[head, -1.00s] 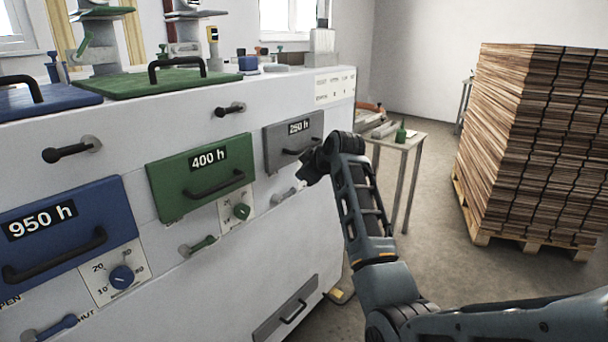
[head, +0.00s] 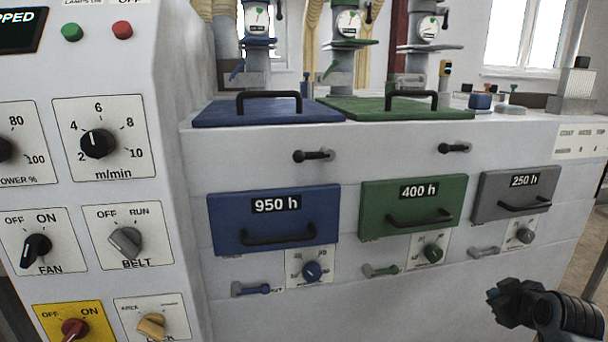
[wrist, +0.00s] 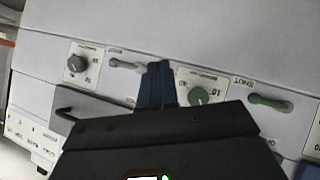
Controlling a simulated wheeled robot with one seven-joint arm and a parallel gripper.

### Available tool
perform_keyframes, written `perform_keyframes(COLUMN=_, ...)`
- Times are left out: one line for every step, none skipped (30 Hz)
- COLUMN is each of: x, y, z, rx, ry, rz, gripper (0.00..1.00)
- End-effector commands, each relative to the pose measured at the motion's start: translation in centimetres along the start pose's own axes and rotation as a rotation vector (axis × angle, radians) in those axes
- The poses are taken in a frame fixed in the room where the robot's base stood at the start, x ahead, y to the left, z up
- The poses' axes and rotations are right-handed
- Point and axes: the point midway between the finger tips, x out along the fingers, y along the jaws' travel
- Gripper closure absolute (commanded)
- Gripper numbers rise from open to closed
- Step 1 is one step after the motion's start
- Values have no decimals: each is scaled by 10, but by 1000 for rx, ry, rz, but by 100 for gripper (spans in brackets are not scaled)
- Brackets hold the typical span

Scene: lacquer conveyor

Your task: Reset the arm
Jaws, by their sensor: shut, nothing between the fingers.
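My gripper (head: 508,303) is at the lower right of the head view, with part of my arm behind it. In the wrist view my gripper's fingers (wrist: 157,82) are together and empty. They point at the white machine front, between a grey lever (wrist: 127,64) and a green dial (wrist: 200,95). Whether the fingertips touch the machine cannot be told. In the head view the gripper is below and in front of the grey 250 h drawer (head: 515,188) and its grey dial (head: 525,236).
The white machine (head: 330,175) fills most of the head view. A blue 950 h drawer (head: 272,222) and a green 400 h drawer (head: 412,200) have protruding handles. A control panel (head: 75,190) with knobs stands at left. A grey lever (head: 484,252) sticks out near my gripper.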

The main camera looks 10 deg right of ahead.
Motion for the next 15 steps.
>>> perform_keyframes(x=-7, y=-22, z=18, rx=3, ry=3, rz=-1, gripper=100)
perform_keyframes(x=-11, y=-32, z=26, rx=9, ry=9, rz=1, gripper=100)
perform_keyframes(x=-18, y=-46, z=37, rx=14, ry=17, rz=4, gripper=100)
perform_keyframes(x=-23, y=-56, z=44, rx=19, ry=24, rz=5, gripper=100)
perform_keyframes(x=-29, y=-66, z=52, rx=23, ry=30, rz=6, gripper=100)
perform_keyframes(x=-37, y=-78, z=61, rx=29, ry=40, rz=8, gripper=100)
perform_keyframes(x=-44, y=-88, z=68, rx=32, ry=47, rz=7, gripper=100)
perform_keyframes(x=-51, y=-97, z=75, rx=37, ry=55, rz=8, gripper=100)
perform_keyframes(x=-61, y=-108, z=84, rx=43, ry=65, rz=7, gripper=100)
perform_keyframes(x=-68, y=-117, z=91, rx=48, ry=74, rz=6, gripper=100)
perform_keyframes(x=-77, y=-124, z=97, rx=53, ry=83, rz=4, gripper=100)
perform_keyframes(x=-88, y=-135, z=105, rx=59, ry=94, rz=2, gripper=100)
perform_keyframes(x=-97, y=-142, z=111, rx=65, ry=103, rz=-1, gripper=100)
perform_keyframes(x=-106, y=-150, z=116, rx=69, ry=112, rz=-4, gripper=100)
perform_keyframes(x=-119, y=-159, z=124, rx=77, ry=124, rz=-9, gripper=100)
